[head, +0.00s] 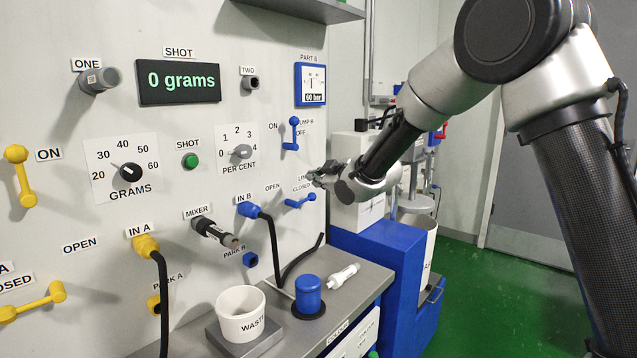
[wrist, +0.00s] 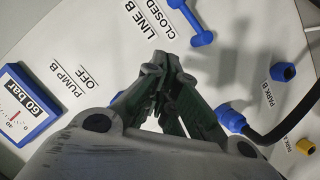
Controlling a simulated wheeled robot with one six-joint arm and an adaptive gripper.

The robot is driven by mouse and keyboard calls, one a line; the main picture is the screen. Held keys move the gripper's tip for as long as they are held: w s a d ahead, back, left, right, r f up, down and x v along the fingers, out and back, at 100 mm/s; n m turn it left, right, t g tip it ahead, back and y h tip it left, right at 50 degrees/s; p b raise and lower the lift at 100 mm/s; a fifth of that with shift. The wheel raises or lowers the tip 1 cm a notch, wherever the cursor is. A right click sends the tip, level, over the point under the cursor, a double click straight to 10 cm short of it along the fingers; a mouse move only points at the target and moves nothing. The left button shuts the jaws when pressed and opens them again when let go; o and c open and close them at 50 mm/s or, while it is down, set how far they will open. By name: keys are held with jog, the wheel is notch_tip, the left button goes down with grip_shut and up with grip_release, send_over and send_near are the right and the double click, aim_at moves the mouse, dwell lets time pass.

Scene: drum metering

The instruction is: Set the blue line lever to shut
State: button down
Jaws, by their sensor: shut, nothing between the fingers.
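The blue line lever (head: 300,201) is on the wall panel in the head view. It lies nearly level, its right end slightly higher, just under the CLOSED label (head: 301,188). The OPEN label (head: 272,187) is up and left of it. In the wrist view the lever (wrist: 191,23) shows at the top, beside the LINE B CLOSED label (wrist: 153,20). My gripper (head: 313,177) is shut and empty, in front of the panel just above the lever in the picture. Its fingers (wrist: 166,68) appear apart from the lever in the wrist view.
The blue pump B lever (head: 291,134) stands upright above. The IN B plug (head: 248,210) with its black hose is to the left. Below, a shelf (head: 350,298) carries a waste cup (head: 240,308), a blue-capped piece (head: 308,291) and a white fitting (head: 343,276).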

jog(key=w+a+f, duration=0.1)
jog(key=w, duration=0.1)
jog(key=w+a+f, duration=0.1)
jog(key=w, duration=0.1)
jog(key=w+a+f, duration=0.1)
jog(key=w+f, duration=0.1)
jog(key=w, duration=0.1)
jog(key=shift+a, duration=0.4)
jog(key=shift+w+d+f, duration=0.15)
jog(key=shift+f, duration=0.2)
jog(key=shift+w+d+f, duration=0.15)
jog(key=shift+f, duration=0.2)
jog(key=shift+w+d+f, duration=0.3)
jog(key=shift+d+f, duration=0.05)
jog(key=shift+f, duration=0.2)
